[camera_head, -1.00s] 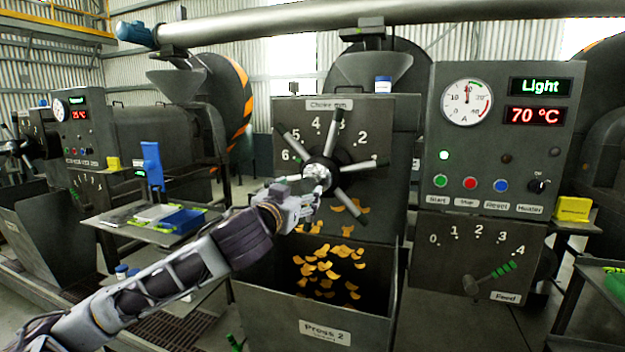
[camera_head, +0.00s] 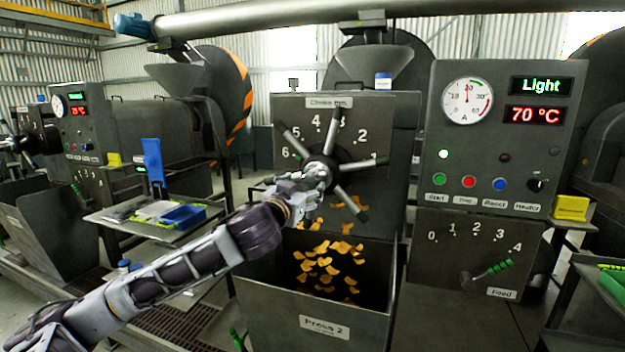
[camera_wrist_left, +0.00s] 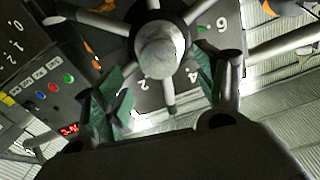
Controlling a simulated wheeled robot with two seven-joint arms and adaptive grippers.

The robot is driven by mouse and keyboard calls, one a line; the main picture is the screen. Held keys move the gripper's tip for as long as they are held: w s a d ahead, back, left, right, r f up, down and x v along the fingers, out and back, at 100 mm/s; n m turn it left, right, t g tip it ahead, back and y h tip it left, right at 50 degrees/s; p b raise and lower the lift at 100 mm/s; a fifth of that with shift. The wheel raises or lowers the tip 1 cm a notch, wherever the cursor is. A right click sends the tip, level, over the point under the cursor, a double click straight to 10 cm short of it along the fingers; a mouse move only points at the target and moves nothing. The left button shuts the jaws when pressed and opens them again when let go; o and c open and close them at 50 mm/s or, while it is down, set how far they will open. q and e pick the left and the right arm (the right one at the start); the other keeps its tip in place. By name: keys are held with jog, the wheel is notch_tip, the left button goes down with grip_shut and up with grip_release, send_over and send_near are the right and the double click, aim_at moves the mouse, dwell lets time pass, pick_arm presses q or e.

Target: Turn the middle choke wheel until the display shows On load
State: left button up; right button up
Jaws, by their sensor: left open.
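In the left wrist view the open gripper (camera_wrist_left: 160,88) has green pads either side of one spoke of the choke wheel (camera_wrist_left: 168,92), below the round hub end. The display (camera_head: 541,86) reads Light in green. My right gripper is out of view.
Under the wheel a bin (camera_head: 270,290) holds orange flakes, some falling. A side table (camera_head: 150,232) with a blue tray stands left.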

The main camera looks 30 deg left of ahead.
aim_at(309, 182)
pick_arm(q)
jog(key=shift+p+x, duration=0.7)
jog(key=shift+x, duration=1.95)
jog(key=shift+p+x, duration=0.3)
jog(key=shift+x, duration=1)
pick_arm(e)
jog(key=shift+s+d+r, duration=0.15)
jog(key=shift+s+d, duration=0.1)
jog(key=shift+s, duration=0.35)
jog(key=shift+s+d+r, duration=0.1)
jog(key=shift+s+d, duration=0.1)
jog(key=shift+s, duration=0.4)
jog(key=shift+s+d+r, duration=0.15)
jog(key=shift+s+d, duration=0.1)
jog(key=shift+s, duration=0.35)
pick_arm(q)
jog(key=shift+c, duration=0.5)
jog(key=c, duration=1.4)
jog(key=shift+o, duration=0.2)
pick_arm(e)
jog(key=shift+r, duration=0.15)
